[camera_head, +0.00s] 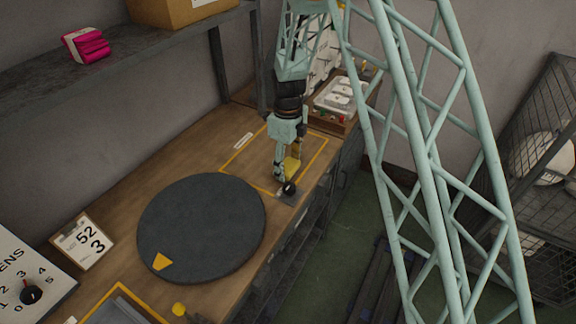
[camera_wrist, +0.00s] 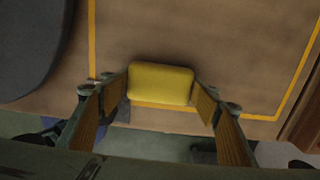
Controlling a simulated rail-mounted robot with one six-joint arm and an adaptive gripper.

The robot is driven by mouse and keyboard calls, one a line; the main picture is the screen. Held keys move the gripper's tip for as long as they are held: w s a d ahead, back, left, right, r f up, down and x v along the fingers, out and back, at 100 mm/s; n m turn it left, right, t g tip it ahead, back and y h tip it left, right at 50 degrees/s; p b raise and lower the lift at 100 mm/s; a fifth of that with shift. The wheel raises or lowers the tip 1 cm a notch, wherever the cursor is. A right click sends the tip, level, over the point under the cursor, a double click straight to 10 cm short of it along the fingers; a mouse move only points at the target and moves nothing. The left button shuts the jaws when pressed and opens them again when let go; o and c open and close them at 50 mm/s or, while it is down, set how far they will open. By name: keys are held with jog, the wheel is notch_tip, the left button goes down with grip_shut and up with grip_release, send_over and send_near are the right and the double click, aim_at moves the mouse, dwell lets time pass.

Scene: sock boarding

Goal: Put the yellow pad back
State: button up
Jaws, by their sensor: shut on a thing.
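My gripper (camera_head: 287,170) is shut on the yellow pad (camera_head: 293,164), pointing down over the workbench near its front edge. In the wrist view the yellow pad (camera_wrist: 160,83) sits between the two fingers, with its broad face towards the camera. A yellow outlined rectangle (camera_head: 238,164) is marked on the bench around and below my gripper. Its line also shows in the wrist view (camera_wrist: 92,42). I cannot tell whether the pad touches the bench.
A small black knob (camera_head: 289,188) stands close to my gripper at the bench edge. A large dark turntable (camera_head: 205,215) lies to the left, beside a number board (camera_head: 83,241). A tray of white items (camera_head: 340,97) stands behind. A shelf (camera_head: 120,58) hangs above left.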

aim_at(288, 165)
jog(key=o, duration=0.8)
jog(key=shift+o, duration=0.2)
jog(key=shift+r, duration=0.1)
notch_tip(288, 165, up, 12)
jog(key=p, duration=0.1)
jog(key=shift+r+p, duration=0.2)
jog(key=shift+p, duration=0.2)
dwell(0.7)
